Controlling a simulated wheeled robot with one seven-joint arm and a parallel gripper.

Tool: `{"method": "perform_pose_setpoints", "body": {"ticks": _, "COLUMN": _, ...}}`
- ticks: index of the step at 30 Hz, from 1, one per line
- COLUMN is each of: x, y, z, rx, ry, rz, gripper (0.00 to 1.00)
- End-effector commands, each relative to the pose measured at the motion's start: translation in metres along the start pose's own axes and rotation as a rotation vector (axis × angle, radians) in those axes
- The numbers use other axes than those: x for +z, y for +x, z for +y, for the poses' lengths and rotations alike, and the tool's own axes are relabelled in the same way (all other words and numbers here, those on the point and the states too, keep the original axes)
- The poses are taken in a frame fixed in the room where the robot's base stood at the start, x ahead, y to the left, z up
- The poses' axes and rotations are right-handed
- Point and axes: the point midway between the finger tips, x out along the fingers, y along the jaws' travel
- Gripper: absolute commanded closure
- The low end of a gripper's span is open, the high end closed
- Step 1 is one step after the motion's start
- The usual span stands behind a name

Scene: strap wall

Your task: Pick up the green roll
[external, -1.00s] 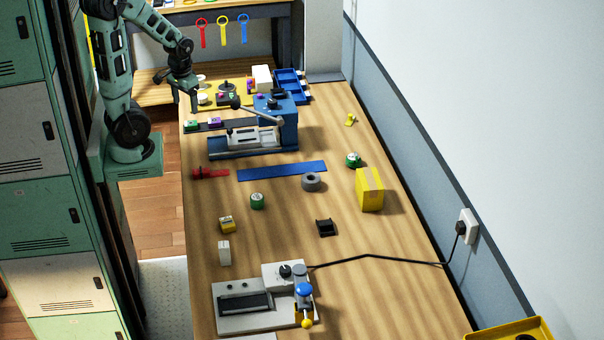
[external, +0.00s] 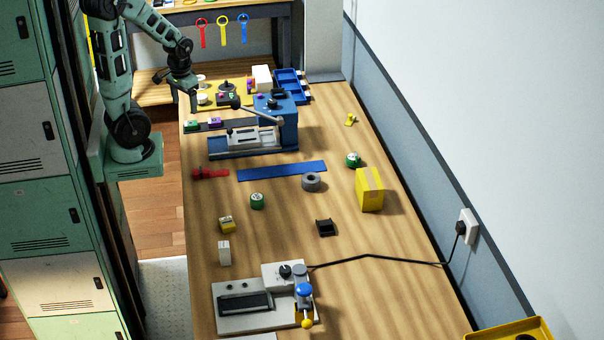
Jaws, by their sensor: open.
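Two green rolls are on the wooden workbench. One green roll (external: 257,201) stands in the middle left of the bench, apart from other things. The other green roll (external: 353,160) is farther back and to the right, near the yellow box. My gripper (external: 191,101) hangs at the back left edge of the bench, left of the blue machine and far from both rolls. It is small in the picture, open, and I see nothing held in it.
A blue clamp machine (external: 270,125) with a lever stands between my gripper and the rolls. A blue strip (external: 282,171), grey ring (external: 311,182), yellow box (external: 370,190) and black holder (external: 326,228) lie around. A grey device (external: 262,300) with a cable sits in front.

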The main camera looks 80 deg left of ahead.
Motion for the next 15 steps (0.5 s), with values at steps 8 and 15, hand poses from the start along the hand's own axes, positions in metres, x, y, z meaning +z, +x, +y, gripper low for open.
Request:
{"method": "perform_pose_setpoints", "body": {"ticks": 8, "x": 0.0000, "y": 0.0000, "z": 0.0000, "rx": 0.000, "ry": 0.000, "rz": 0.000, "gripper": 0.37}}
{"method": "perform_pose_setpoints", "body": {"ticks": 15, "x": -0.0015, "y": 0.0021, "z": 0.0042, "rx": -0.009, "ry": 0.034, "rz": -0.012, "gripper": 0.37}}
